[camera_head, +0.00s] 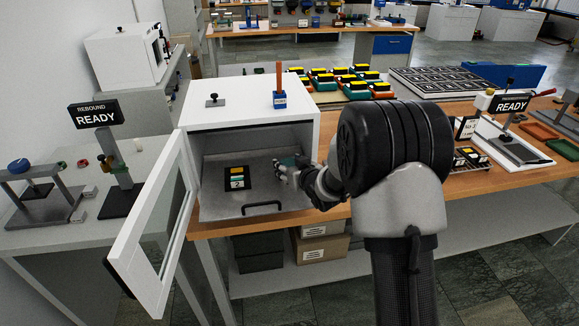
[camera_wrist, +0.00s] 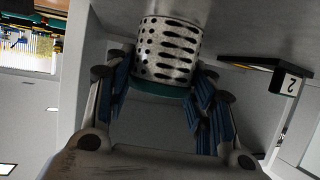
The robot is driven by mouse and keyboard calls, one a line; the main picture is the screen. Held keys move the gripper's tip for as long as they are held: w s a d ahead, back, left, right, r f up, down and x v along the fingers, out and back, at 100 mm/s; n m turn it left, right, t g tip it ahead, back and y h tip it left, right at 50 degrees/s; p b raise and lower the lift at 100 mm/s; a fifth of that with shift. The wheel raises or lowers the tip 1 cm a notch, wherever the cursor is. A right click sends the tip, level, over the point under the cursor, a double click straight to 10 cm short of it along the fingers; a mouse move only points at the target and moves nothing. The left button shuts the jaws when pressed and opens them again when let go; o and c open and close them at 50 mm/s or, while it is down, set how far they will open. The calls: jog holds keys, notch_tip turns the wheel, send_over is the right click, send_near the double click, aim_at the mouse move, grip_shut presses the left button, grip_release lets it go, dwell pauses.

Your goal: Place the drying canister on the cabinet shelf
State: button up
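The drying canister (camera_wrist: 168,50) is a pale perforated cylinder with a teal end. In the wrist view it sits between the blue-padded fingers of my gripper (camera_wrist: 163,85), which close against both its sides. In the head view my gripper (camera_head: 297,172) reaches into the right side of the open white cabinet (camera_head: 255,112), and the canister (camera_head: 287,163) is partly hidden at its tip. It is low over the grey cabinet shelf (camera_head: 225,205); I cannot tell whether it touches.
A black handle (camera_head: 262,207) is at the shelf's front. The cabinet door (camera_head: 155,240) stands open to the left.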

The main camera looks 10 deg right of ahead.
jog(key=o, duration=0.4)
jog(key=shift+r, duration=0.2)
jog(key=s+d+r+g+h+p, duration=0.1)
jog(key=s+d+r, duration=0.1)
jog(key=s+r, duration=0.4)
jog(key=s+d+r+g+h+p, duration=0.15)
jog(key=s+r, duration=0.25)
jog(key=s, duration=0.5)
jog(key=s+a+r+g, duration=0.1)
jog(key=s+g, duration=0.1)
jog(key=s, duration=0.8)
jog(key=s+a+r+m+g, duration=0.1)
jog(key=s+g, duration=0.1)
jog(key=s, duration=0.9)
jog(key=s+a+r+m+g, duration=0.1)
jog(key=s+r+g, duration=0.1)
jog(key=s, duration=0.9)
jog(key=shift+a, duration=0.2)
jog(key=shift+r, duration=0.1)
